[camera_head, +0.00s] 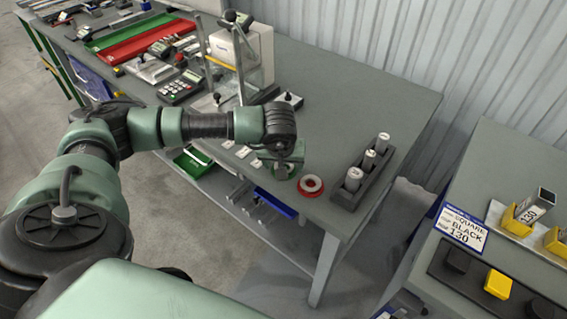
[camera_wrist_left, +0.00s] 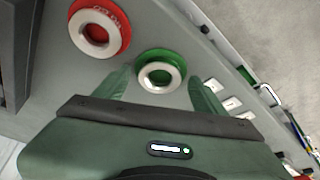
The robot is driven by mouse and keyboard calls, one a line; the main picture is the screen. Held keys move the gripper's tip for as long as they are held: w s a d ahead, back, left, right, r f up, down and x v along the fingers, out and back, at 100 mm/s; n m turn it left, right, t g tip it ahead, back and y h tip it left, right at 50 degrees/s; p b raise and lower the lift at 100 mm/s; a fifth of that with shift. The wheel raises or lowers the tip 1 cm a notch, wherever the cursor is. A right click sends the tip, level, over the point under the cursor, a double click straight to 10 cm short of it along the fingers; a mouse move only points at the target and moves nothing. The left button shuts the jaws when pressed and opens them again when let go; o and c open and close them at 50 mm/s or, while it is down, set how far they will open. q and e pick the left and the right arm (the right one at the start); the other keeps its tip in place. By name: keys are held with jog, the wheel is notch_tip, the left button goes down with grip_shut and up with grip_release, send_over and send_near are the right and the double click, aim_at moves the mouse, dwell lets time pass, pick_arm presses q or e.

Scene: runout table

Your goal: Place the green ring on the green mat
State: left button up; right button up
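A ring with a pale metal face (camera_wrist_left: 161,77) lies at a green disc (camera_wrist_left: 162,55), with green showing around it and through its hole. Whether the green is the ring's own body or a mat under it I cannot tell. In the head view the green (camera_head: 281,173) is mostly hidden by my left gripper (camera_head: 287,163). In the left wrist view my left gripper (camera_wrist_left: 163,92) is open, with one finger on each side of the ring. Contact with the ring cannot be told. My right gripper is not in view.
A similar pale ring with red around it (camera_head: 312,185) lies close by on the table (camera_head: 350,100). A dark block with upright cylinders (camera_head: 362,177) stands to its right. Small white labels (camera_head: 244,152) lie left of the gripper. The table's front edge is near.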

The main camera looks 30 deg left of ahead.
pick_arm(q)
jog(key=shift+r, duration=0.1)
jog(key=shift+r+p, duration=0.2)
jog(key=shift+p, duration=0.1)
jog(key=shift+s+r+b, duration=0.1)
jog(key=shift+r+b, duration=0.15)
jog(key=shift+b, duration=0.1)
jog(key=b+v, duration=0.2)
jog(key=v, duration=0.9)
jog(key=shift+b, duration=0.35)
jog(key=shift+s+d, duration=0.1)
jog(key=shift+s, duration=0.05)
